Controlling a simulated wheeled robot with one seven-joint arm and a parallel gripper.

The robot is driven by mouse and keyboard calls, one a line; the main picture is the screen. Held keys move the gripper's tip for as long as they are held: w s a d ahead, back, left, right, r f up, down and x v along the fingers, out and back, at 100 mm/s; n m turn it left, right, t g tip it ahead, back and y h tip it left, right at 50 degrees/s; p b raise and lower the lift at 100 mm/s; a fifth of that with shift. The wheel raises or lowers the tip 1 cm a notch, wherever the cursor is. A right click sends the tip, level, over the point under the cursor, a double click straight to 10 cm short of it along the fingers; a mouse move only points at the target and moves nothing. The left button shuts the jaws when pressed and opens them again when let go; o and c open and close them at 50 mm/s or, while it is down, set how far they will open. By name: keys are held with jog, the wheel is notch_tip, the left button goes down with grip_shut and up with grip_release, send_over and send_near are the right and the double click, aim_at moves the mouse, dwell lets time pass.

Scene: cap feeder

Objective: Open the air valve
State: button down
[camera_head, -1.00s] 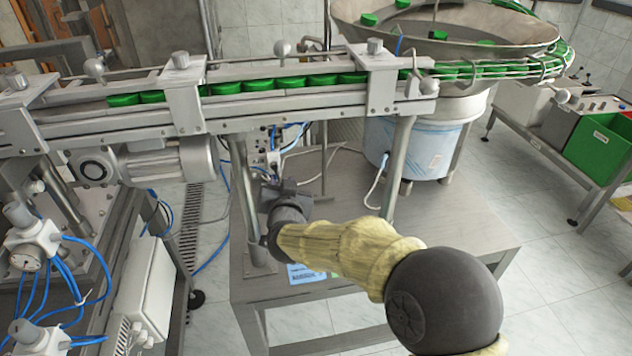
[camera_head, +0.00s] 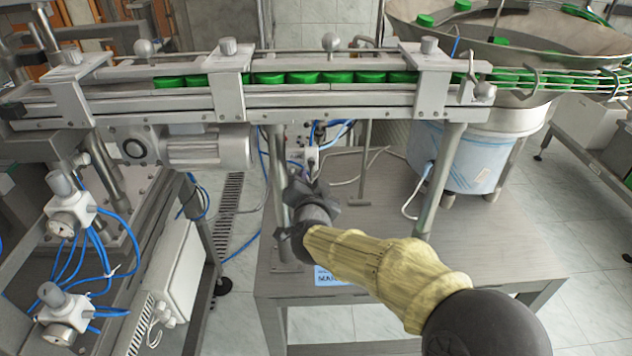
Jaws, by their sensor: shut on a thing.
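My gripper (camera_head: 303,178) reaches in under the conveyor, beside a metal leg of the feeder stand. My own wrist and arm cover much of it, and its fingers show only as dark shapes. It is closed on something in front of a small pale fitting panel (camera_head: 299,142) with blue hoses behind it. The air valve itself cannot be made out; the gripper and wrist hide that spot. Which way its handle points does not show.
The conveyor (camera_head: 330,105) with green caps (camera_head: 303,77) runs above my gripper. The feeder bowl (camera_head: 520,40) stands at the right. Pressure regulators (camera_head: 70,215) with blue hoses are at the left. The grey table top (camera_head: 490,235) has bare room on the right.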

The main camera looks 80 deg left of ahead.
jog(key=c, duration=1.1)
grip_release()
jog(key=shift+d, duration=0.1)
jog(key=s+d+r+b, duration=0.1)
jog(key=d+r+b, duration=0.1)
jog(key=d, duration=1.5)
jog(key=shift+r, duration=0.7)
jog(key=shift+a, duration=0.1)
